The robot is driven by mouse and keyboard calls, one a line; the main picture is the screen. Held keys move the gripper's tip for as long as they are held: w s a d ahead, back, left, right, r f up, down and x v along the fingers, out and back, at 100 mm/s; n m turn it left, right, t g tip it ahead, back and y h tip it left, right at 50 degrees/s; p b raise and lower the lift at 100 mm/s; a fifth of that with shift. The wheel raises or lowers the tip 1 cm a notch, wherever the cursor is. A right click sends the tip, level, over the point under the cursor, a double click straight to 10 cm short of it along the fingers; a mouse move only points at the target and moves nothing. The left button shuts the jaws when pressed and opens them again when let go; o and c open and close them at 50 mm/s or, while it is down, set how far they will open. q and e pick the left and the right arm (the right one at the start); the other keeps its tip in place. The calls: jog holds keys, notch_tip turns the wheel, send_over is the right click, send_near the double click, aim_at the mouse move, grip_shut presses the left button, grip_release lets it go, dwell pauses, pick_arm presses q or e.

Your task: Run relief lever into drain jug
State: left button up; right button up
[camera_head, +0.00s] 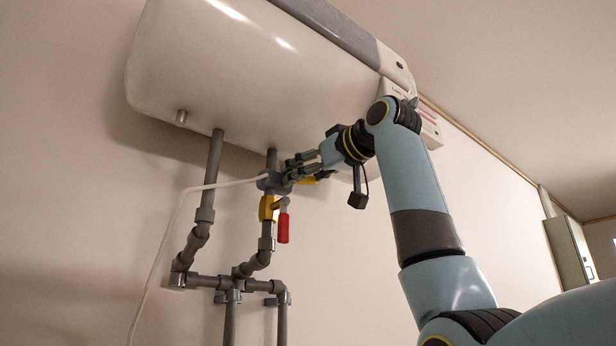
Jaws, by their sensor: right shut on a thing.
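A large cream water heater (240,75) hangs on the wall with grey pipes below it. On its right pipe sits a dark valve body (268,184); a yellow lever part (308,180) shows just under my right fingers. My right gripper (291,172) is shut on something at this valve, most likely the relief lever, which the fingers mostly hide. Below it is a brass valve (268,208) with a red handle (283,226) hanging down. A thin white hose (176,215) runs from the valve leftward and down out of the picture. No drain jug shows. My left gripper is not in view.
A left pipe (213,165) and jointed pipes (205,282) run below the heater, close to the valves. A grey-green wall box (568,252) is at the far right. The wall between it and the pipes is bare.

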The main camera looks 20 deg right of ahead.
jog(key=shift+s+a+r+n+b, duration=0.1)
jog(key=shift+a+r+n+b, duration=0.15)
jog(key=shift+n, duration=1.25)
jog(key=shift+s+a+r+n+b, duration=0.2)
jog(key=shift+a+n+b, duration=0.15)
jog(key=shift+n, duration=1.15)
jog(key=shift+s+a+r+n+b, duration=0.1)
jog(key=shift+a+r+n+b, duration=0.2)
jog(key=shift+n, duration=1.2)
jog(key=shift+d, duration=0.1)
jog(key=o, duration=1)
jog(key=shift+w, duration=0.1)
jog(key=shift+c, duration=0.2)
jog(key=shift+o, duration=1.2)
jog(key=shift+w, duration=0.1)
jog(key=v, duration=0.7)
jog(key=shift+s+f, duration=0.15)
jog(key=shift+s, duration=0.15)
jog(key=shift+s+d, duration=0.1)
